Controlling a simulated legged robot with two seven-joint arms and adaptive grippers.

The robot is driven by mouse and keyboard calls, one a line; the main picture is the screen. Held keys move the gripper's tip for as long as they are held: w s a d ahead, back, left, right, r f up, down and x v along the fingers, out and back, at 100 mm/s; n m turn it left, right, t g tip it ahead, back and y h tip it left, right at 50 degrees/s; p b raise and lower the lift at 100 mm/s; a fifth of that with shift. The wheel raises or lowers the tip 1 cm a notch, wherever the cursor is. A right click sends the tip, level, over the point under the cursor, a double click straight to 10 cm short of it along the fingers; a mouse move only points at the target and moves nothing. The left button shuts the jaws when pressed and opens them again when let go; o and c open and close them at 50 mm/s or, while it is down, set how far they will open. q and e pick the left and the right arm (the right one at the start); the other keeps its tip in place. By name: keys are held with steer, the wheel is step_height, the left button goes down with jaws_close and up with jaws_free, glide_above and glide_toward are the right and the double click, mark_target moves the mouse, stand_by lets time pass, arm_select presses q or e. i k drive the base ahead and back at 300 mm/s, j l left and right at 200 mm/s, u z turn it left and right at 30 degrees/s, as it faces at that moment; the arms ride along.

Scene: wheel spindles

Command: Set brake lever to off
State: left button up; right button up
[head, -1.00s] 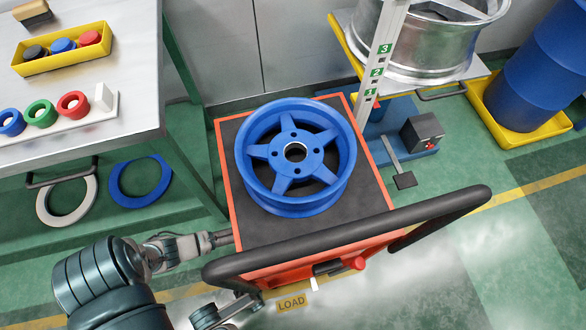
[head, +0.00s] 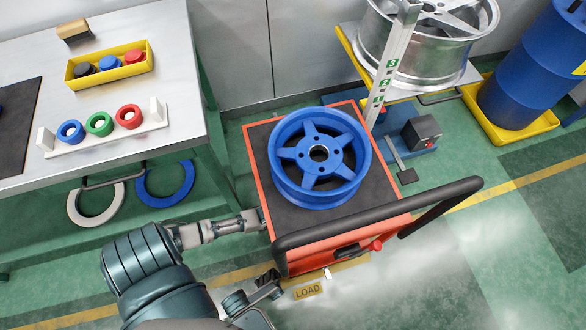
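The red cart (head: 330,247) carries a blue five-spoke wheel (head: 319,158) lying flat on its dark top. On its front panel a short black bar and a red knob (head: 376,245) show below the push handle; I cannot tell which part is the brake lever or its setting. My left arm comes in from the left, and its far end (head: 256,220) is at the cart's left side; its fingers are not clear. A dark gripper-like end (head: 268,279) is by the cart's lower left corner, apart from the knob; I cannot tell whether it is my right gripper.
The black push handle (head: 400,205) arches across the cart's front. A metal table (head: 105,95) with rings and a yellow tray (head: 110,65) stands left. A lift with a silver wheel (head: 425,50) and a blue barrel (head: 535,75) are behind right. The floor at lower right is clear.

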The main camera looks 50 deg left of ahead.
mark_target(376, 244)
steer(key=k+j, duration=0.25)
steer(key=k, duration=0.25)
steer(key=k+j, duration=0.2)
steer(key=k, duration=0.25)
